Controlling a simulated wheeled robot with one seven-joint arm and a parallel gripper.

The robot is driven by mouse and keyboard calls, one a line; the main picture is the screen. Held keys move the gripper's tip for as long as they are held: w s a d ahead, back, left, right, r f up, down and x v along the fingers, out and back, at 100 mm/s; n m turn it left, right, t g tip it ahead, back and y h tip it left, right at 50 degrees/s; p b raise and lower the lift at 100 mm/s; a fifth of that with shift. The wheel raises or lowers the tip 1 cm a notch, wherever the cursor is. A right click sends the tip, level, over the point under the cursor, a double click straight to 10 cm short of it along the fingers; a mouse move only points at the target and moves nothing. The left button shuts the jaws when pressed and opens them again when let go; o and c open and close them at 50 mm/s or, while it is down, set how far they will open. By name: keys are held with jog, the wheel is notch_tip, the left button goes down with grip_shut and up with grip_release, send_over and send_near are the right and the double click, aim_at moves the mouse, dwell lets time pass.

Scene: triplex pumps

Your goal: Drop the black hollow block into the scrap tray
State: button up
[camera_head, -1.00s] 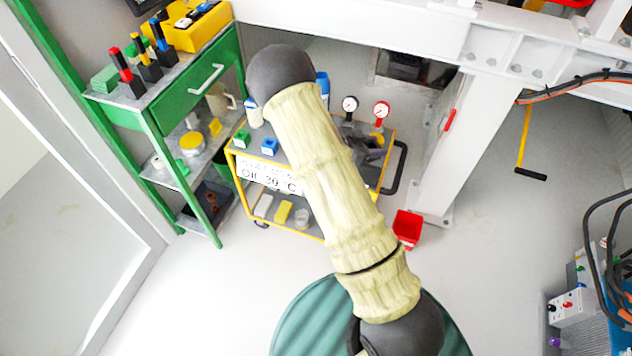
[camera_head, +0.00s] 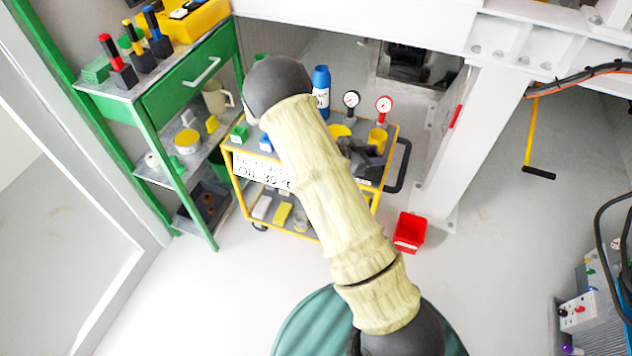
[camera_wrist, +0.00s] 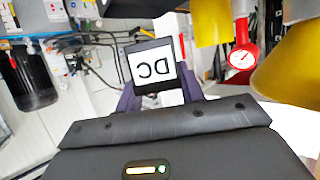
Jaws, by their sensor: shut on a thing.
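In the wrist view, my gripper (camera_wrist: 160,92) is shut on a black block (camera_wrist: 153,68). The block has a white label with "DC" on it, which reads upside down. The dark fingers are on either side of the block's lower part. Its hollow is not clear from here. In the head view, my arm hides much of the cart, and I cannot clearly make out the block.
A yellow-framed cart (camera_head: 232,190) holds small blocks, a blue bottle (camera_head: 321,90) and two gauges, one red (camera_head: 383,108). The red gauge (camera_wrist: 243,56) and yellow cylinders (camera_wrist: 290,65) are close on the wrist view's right. A green shelf (camera_head: 150,140) stands left. Floor before the cart is clear.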

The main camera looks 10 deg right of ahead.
jog(key=o, duration=1.2)
jog(key=p+v, duration=0.3)
jog(key=v, duration=1.4)
jog(key=shift+a, duration=0.15)
